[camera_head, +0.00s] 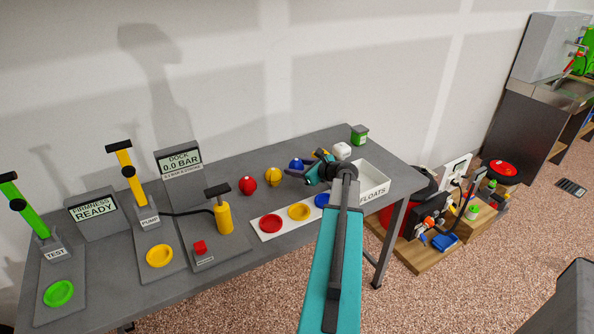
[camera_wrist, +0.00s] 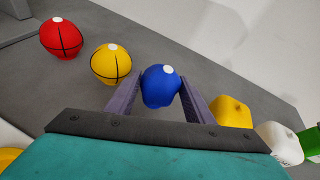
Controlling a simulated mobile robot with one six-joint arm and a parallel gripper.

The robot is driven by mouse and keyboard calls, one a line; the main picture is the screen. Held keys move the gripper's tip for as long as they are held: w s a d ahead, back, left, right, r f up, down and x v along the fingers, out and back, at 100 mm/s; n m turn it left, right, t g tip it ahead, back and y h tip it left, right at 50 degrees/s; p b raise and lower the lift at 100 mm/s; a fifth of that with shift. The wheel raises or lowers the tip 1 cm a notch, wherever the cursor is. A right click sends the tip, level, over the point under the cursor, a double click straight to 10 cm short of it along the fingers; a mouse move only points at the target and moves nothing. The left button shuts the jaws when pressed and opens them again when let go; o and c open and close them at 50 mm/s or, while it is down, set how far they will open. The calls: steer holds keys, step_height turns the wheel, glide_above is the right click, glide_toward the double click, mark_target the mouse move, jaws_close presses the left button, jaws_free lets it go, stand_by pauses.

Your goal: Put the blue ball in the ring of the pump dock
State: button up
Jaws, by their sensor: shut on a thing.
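The blue ball (camera_head: 296,162) is at the back of the bench, beside my gripper (camera_head: 305,170). In the wrist view the blue ball (camera_wrist: 160,84), with a pale cap, sits between the two purple fingers of my gripper (camera_wrist: 159,92), which is shut on it. I cannot tell whether the ball touches the bench. The pump dock (camera_head: 150,226), labelled PUMP, has a yellow handle. Its yellow ring (camera_head: 159,256) lies at its front, left of my gripper, and looks empty.
A red ball (camera_head: 248,185) and a yellow ball (camera_head: 272,176) stand left of the blue one. A white strip (camera_head: 277,231) with coloured discs lies in front of them. A FLOATS box (camera_head: 373,197) stands at right. The gauge dock (camera_head: 180,160) and green-ringed TEST dock (camera_head: 56,257) are left.

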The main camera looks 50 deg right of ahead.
steer(key=shift+f, duration=0.9)
steer(key=shift+f, duration=0.15)
steer(key=o, duration=0.8)
steer(key=shift+c, duration=0.2)
steer(key=shift+r, duration=0.2)
steer(key=b+v, duration=0.2)
steer(key=v, duration=1)
steer(key=shift+f, duration=0.1)
